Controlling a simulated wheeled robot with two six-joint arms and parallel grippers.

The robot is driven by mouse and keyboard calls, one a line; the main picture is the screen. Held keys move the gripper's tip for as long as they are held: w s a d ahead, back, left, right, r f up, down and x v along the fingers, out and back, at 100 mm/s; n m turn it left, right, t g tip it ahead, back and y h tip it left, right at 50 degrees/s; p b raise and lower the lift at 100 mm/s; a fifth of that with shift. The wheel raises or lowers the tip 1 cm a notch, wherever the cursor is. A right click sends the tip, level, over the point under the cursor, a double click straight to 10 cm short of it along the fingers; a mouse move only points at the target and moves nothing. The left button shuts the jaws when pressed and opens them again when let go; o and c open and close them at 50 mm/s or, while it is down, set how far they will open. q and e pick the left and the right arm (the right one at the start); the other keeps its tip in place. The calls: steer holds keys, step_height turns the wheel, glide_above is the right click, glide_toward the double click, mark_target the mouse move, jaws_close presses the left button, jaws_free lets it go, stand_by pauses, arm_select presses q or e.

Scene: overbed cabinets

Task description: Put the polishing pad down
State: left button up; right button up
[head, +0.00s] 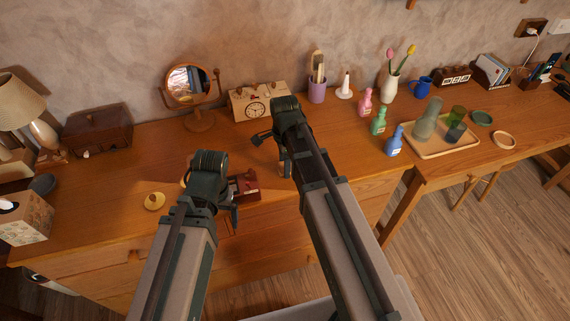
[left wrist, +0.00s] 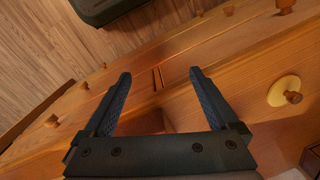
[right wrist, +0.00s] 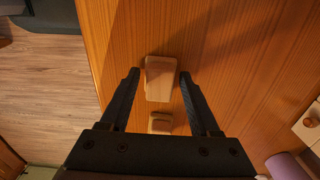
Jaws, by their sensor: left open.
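A pale yellow round disc with a wooden knob, which looks like the polishing pad (head: 154,201), lies on the wooden dresser top (head: 120,180) near the front left. It also shows at the right of the left wrist view (left wrist: 278,92). My left gripper (head: 234,212) is open and empty above the dresser's front edge, to the right of the pad and apart from it. My right gripper (head: 273,154) is open above the dresser. Its fingertips are on either side of a small wooden block (right wrist: 160,80) in the right wrist view, with gaps visible beside it.
A dark red box (head: 247,186) lies beside my left gripper, partly hidden. A round mirror (head: 187,84), clock (head: 257,105) and purple cup (head: 317,92) stand behind. Several bottles (head: 379,122) and a tray (head: 430,150) are right. A tissue box (head: 25,222) is far left.

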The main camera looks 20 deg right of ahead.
steer(key=shift+o, duration=0.8)
steer(key=shift+f, duration=0.1)
step_height(320, 180, up, 14)
steer(key=p, duration=1.3)
steer(key=shift+s+p, duration=0.2)
steer(key=shift+p, duration=0.15)
steer(key=shift+f, duration=0.3)
steer(key=f+b, duration=1.3)
steer(key=shift+w, duration=0.2)
